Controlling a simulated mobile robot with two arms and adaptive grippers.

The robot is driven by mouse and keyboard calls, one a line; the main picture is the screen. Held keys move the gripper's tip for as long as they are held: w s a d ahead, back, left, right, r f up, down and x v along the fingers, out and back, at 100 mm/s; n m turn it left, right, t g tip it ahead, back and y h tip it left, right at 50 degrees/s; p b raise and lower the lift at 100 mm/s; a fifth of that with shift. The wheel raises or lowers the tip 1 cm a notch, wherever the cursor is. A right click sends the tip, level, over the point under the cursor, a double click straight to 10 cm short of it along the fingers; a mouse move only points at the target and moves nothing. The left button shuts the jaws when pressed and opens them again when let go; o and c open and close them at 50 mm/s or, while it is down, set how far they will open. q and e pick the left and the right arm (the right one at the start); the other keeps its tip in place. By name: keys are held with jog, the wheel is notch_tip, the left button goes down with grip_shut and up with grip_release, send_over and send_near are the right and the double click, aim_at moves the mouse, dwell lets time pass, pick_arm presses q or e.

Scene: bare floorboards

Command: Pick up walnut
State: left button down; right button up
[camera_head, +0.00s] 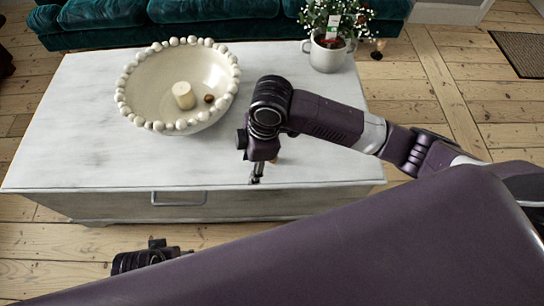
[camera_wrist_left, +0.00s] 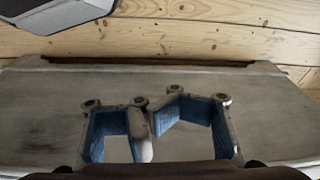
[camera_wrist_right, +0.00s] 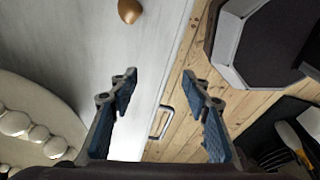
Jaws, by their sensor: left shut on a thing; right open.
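A small brown round thing that looks like the walnut (camera_head: 209,99) lies in the cream beaded bowl (camera_head: 150,88), right of a pale candle (camera_head: 184,95). My right gripper (camera_head: 257,172) points down near the chest's front edge, right of and nearer than the bowl. In the right wrist view my right gripper (camera_wrist_right: 160,84) is open, with nothing between its fingers. My left gripper (camera_head: 152,257) is low in front of the chest. In the left wrist view my left gripper (camera_wrist_left: 150,122) has its fingers close together; what they hold cannot be made out.
The white chest top (camera_head: 90,110) has free room left of the bowl. A potted plant (camera_head: 328,52) stands at its back right. A golden-brown rounded thing (camera_wrist_right: 129,11) shows on the top. A green sofa (camera_head: 230,12) stands behind.

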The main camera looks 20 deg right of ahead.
jog(key=w+d, duration=0.1)
jog(key=d, duration=0.1)
jog(key=w+d+r+h, duration=0.1)
jog(key=w+d, duration=0.1)
jog(key=d, duration=0.1)
jog(key=w+d+r+n+h, duration=0.1)
jog(key=d, duration=0.1)
jog(key=shift+w+d+g, duration=0.2)
jog(key=shift+d+g, duration=0.15)
jog(key=shift+g, duration=0.05)
jog(key=shift+d+f, duration=0.1)
jog(key=shift+f, duration=0.15)
jog(key=shift+f+b, duration=0.55)
jog(key=shift+f, duration=0.8)
jog(key=f, duration=0.2)
jog(key=f+b, duration=0.1)
jog(key=f, duration=0.1)
jog(key=shift+s+a+f, duration=0.15)
jog(key=shift+a+f, duration=0.05)
pick_arm(q)
jog(key=v, duration=0.3)
jog(key=w+v, duration=0.1)
jog(key=v, duration=0.1)
jog(key=shift+s+r, duration=0.15)
jog(key=shift+r, duration=0.3)
jog(key=shift+a, duration=0.1)
pick_arm(e)
jog(key=c, duration=0.9)
